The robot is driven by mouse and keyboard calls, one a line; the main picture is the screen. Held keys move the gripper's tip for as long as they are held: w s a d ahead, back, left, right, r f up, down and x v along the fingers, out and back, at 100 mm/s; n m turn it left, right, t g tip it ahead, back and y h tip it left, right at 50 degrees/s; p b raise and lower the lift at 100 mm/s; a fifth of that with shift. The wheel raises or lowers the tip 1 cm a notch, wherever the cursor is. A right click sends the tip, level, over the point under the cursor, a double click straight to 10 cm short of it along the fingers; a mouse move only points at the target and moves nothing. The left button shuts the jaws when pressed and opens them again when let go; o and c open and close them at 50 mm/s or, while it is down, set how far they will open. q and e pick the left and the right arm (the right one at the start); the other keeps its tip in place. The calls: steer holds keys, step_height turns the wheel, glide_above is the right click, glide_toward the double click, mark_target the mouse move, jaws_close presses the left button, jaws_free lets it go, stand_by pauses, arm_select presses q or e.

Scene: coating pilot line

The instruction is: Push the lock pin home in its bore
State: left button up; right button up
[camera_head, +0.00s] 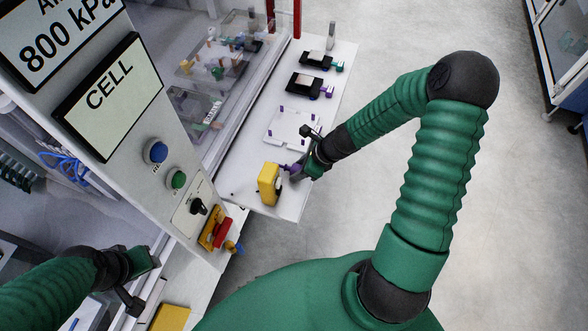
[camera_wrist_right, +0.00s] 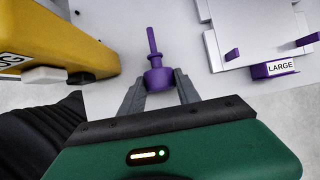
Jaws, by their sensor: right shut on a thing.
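A purple pin (camera_wrist_right: 157,74) with a rounded head and a thin shaft is held between the fingers of my right gripper (camera_wrist_right: 158,88) in the right wrist view. Its shaft points away from the gripper, over the pale tabletop. In the head view my right gripper (camera_head: 294,174) is low over the near end of the white table, just right of a yellow block (camera_head: 268,184); a bit of purple (camera_head: 286,167) shows at its tip. I cannot make out the bore in either view. My left gripper (camera_head: 143,262) is at the lower left, and its fingers are unclear.
A white plate (camera_head: 283,130) with purple pegs lies just beyond my right gripper; a purple "LARGE" label block (camera_wrist_right: 274,69) is at its edge. Dark fixtures (camera_head: 310,86) stand farther along the white table (camera_head: 338,62). A control panel (camera_head: 135,140) rises at left. Open floor lies right.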

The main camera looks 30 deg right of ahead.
steer(key=shift+c, duration=1.2)
steer(key=shift+d, duration=0.1)
jaws_close()
steer(key=shift+d, duration=0.1)
step_height(320, 180, up, 6)
steer(key=p, duration=0.5)
steer(key=shift+p, duration=0.4)
